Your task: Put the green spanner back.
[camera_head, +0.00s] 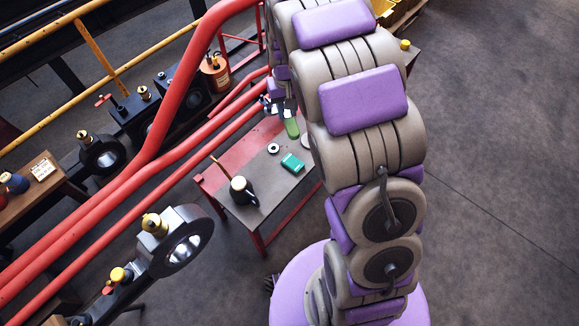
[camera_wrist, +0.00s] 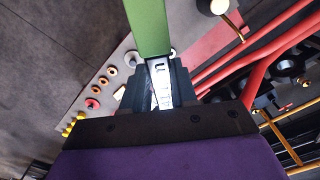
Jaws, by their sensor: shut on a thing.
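The green spanner shows in the wrist view (camera_wrist: 149,26) as a broad green bar running up out of the jaws, with a pale, marked metal part between them. My gripper (camera_wrist: 158,88) is shut on it. In the head view my gripper (camera_head: 277,104) is beside the red pipes at the upper middle, and the spanner's green end (camera_head: 291,128) hangs below it, over the far part of the red-framed table (camera_head: 225,181). The jaw tips are small there, and the spanner's other end is not clear. I cannot tell its height above the table.
The table carries a dark can (camera_head: 243,191), a teal box (camera_head: 292,163) and a pale ring (camera_head: 273,149). Thick red pipes (camera_head: 150,150) cross close to my gripper. In the wrist view a grey surface (camera_wrist: 120,60) holds several rings and yellow pieces.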

